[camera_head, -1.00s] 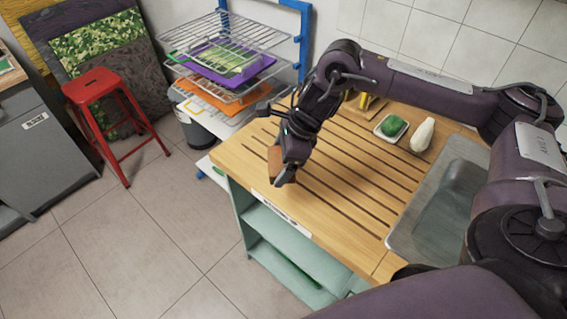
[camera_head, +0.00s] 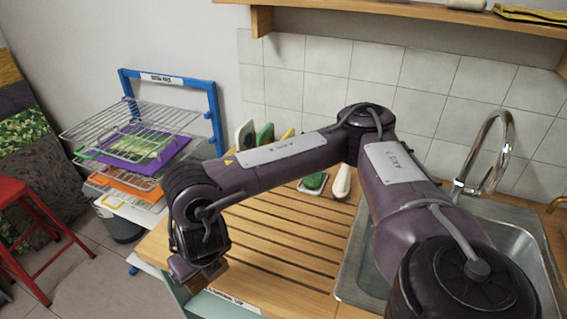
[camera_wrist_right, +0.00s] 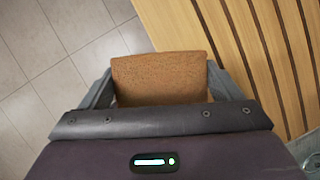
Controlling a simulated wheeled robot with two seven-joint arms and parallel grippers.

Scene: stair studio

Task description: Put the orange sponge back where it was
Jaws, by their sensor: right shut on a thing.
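The orange sponge (camera_wrist_right: 160,72) is a brownish-orange block in the right wrist view. My right gripper (camera_wrist_right: 158,84) is shut on it, one finger on each side. In the head view my right gripper (camera_head: 200,270) is over the left edge of the slatted wooden counter (camera_head: 285,235), pointing down, and most of the sponge is hidden there. The wrist view shows floor tiles beneath the left of the sponge and the slats to its right. My left gripper is not in view.
A green sponge in a white dish (camera_head: 314,184) and a pale bottle-like thing (camera_head: 342,181) are at the counter's back. Several upright things (camera_head: 264,137) stand by the wall. A sink (camera_head: 350,285) is at right, a wire rack (camera_head: 130,130) at left. The slats are mostly clear.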

